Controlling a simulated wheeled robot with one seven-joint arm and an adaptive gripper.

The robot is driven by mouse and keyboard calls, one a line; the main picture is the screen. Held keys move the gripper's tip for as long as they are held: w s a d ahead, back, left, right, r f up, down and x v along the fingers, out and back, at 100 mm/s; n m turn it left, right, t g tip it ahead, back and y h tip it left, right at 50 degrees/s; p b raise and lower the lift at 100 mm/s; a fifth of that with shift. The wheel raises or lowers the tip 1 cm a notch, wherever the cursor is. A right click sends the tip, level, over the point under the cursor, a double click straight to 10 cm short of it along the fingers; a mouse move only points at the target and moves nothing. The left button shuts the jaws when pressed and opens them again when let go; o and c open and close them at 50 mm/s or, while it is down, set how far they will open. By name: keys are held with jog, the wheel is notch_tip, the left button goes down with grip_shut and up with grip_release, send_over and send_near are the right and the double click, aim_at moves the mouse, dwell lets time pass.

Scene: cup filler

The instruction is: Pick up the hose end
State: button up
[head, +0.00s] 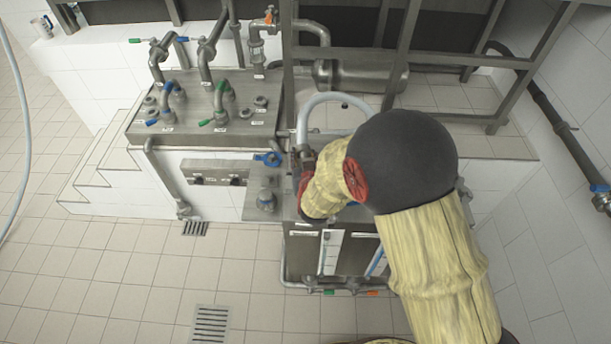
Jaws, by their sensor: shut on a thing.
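A pale grey hose (324,98) arcs up and over in the middle of the head view, behind my arm. Its left leg runs down to the hose end (301,143), a dark fitting at my gripper (304,162). My gripper is shut on the hose end, above the front edge of the metal unit. My yellow-sleeved wrist and dark elbow hide most of the fingers and the right part of the hose.
A steel panel (245,128) with several bent pipes and blue and green valve handles stands to the left. A metal frame (288,75) rises close behind my gripper. A blue-handled valve (268,158) is just left. The tiled floor (110,275) at front left is clear, with drain grates.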

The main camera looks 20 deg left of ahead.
jog(key=c, duration=0.6)
grip_shut()
jog(key=shift+w+r, duration=0.1)
jog(key=shift+r, duration=0.05)
